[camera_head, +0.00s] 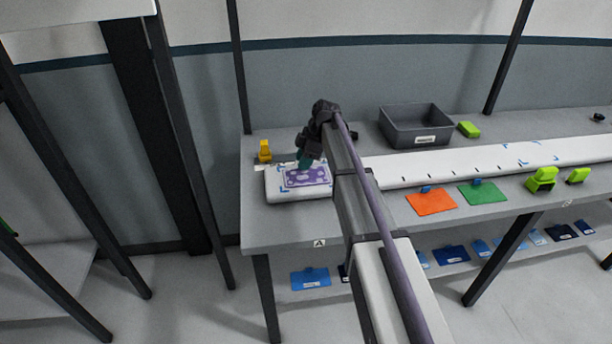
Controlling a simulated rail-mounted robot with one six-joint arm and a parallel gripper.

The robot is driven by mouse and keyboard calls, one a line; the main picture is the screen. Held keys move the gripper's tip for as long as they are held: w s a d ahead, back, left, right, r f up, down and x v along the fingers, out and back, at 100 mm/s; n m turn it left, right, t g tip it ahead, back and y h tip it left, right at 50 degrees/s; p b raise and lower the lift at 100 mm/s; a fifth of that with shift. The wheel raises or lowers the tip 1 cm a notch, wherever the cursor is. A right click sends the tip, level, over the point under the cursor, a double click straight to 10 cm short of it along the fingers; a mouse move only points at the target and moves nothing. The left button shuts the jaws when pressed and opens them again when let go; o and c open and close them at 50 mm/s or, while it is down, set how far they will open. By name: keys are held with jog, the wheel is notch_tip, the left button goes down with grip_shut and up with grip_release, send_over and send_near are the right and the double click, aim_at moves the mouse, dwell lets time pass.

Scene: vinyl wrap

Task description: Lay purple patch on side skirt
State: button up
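The purple patch (308,178) has a lighter pattern and lies at the left end of the long white side skirt (440,166), within blue corner marks. It looks flat there, though its upper edge is partly covered by my gripper. My gripper (305,163) is over the patch's upper left part, its fingertips close to or touching it. The fingers are dark and small in this view, so I cannot tell whether they are open or shut, or whether they hold the patch.
A dark grey bin (415,127) stands behind the skirt. An orange patch (432,202) and a green patch (483,193) lie in front of it. A yellow object (264,150) stands behind the skirt's left end. Green tools (542,179) are at right. Blue pieces (310,278) lie on the lower shelf.

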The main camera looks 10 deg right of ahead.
jog(key=p+v, duration=0.8)
jog(key=v, duration=0.2)
jog(key=shift+p, duration=0.35)
jog(key=shift+d+r, duration=0.1)
jog(key=s+a+m+h, duration=0.2)
jog(key=s+m, duration=0.6)
jog(key=s, duration=0.8)
jog(key=s+a+f+m+h, duration=0.1)
jog(key=s+a+m+h, duration=0.1)
jog(key=s+m, duration=0.7)
jog(key=s, duration=0.7)
jog(key=shift+f, duration=0.15)
